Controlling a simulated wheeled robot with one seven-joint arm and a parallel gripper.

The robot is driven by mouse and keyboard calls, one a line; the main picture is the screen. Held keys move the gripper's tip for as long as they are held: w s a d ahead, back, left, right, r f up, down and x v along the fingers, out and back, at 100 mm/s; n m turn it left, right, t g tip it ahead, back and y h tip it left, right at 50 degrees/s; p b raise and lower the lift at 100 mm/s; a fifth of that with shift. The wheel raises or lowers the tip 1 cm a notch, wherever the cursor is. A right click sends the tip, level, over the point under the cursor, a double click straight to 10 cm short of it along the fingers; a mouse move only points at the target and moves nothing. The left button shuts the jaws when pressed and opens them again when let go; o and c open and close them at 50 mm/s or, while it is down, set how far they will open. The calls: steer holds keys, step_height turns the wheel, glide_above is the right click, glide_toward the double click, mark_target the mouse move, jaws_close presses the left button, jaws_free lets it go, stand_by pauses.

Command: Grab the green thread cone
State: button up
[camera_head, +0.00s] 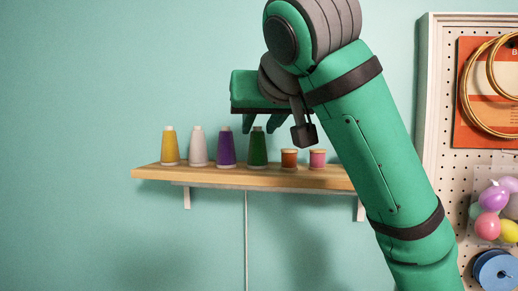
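The green thread cone (258,150) stands upright on the wooden shelf (238,177), fourth from the left, right of the purple cone. My gripper (260,124) is above it, pointing down, with its two fingers apart and the space between them over the cone's top. The fingertips are about level with the cone's tip. Whether they touch it or sit in front of or behind it cannot be told from this view. The cone's body is fully visible below the fingers.
Left of it stand a purple cone (227,150), a white cone (198,149) and a yellow cone (169,148). Right of it are an orange-brown spool (289,160) and a pink spool (317,159). A pegboard (446,130) hangs at the right. The wall left of the shelf is bare.

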mark_target(254, 135)
steer(key=shift+w+a+f, duration=0.35)
steer(key=shift+w+a, duration=0.05)
steer(key=shift+w, duration=0.15)
steer(key=shift+d+x, duration=0.15)
steer(key=shift+x, duration=1.1)
steer(key=shift+d+x, duration=0.15)
steer(key=shift+x, duration=1.1)
steer(key=shift+w, duration=0.15)
jaws_close()
